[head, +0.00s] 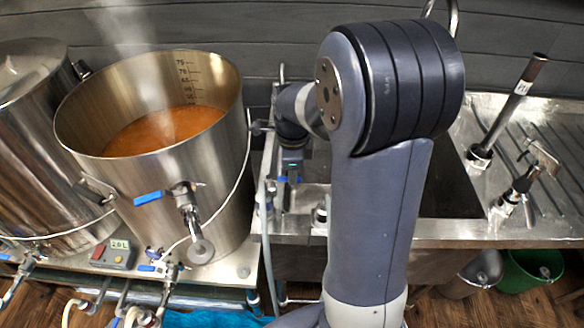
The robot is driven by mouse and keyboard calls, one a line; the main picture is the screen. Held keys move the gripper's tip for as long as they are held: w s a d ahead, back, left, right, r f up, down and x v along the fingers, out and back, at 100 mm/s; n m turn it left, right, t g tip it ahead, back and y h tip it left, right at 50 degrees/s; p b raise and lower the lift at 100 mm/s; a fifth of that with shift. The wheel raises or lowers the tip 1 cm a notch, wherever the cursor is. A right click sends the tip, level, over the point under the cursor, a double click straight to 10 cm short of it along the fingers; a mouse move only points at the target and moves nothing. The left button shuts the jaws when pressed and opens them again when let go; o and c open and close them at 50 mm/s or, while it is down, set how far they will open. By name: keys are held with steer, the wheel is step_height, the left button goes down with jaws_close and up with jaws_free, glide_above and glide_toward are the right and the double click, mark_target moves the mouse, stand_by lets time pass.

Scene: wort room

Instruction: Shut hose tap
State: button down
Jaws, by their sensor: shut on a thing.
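My gripper (289,181) reaches down beside the sink's left edge, left of my arm. It is shut on a small blue tap handle (281,180), which shows only in part at the fingertips. This appears to be the hose tap. A pale grey hose (265,245) runs down just left of it. The tap body is mostly hidden, so the handle's angle to the hose cannot be told.
A steaming open steel kettle (225,180) with amber liquid stands left; its own tap has a blue lever (149,198). A second steel vessel (30,130) is far left. My arm hides much of the basin.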

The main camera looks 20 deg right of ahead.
steer(key=shift+s+a+m, duration=0.1)
steer(key=shift+s+m, duration=0.05)
steer(key=shift+m, duration=0.25)
steer(key=c, duration=1.4)
jaws_free()
step_height(320, 180, up, 11)
steer(key=shift+f, duration=0.1)
steer(key=shift+f, duration=0.15)
step_height(320, 180, down, 11)
steer(key=shift+r, duration=0.1)
steer(key=shift+r+n, duration=0.1)
steer(key=shift+n, duration=0.2)
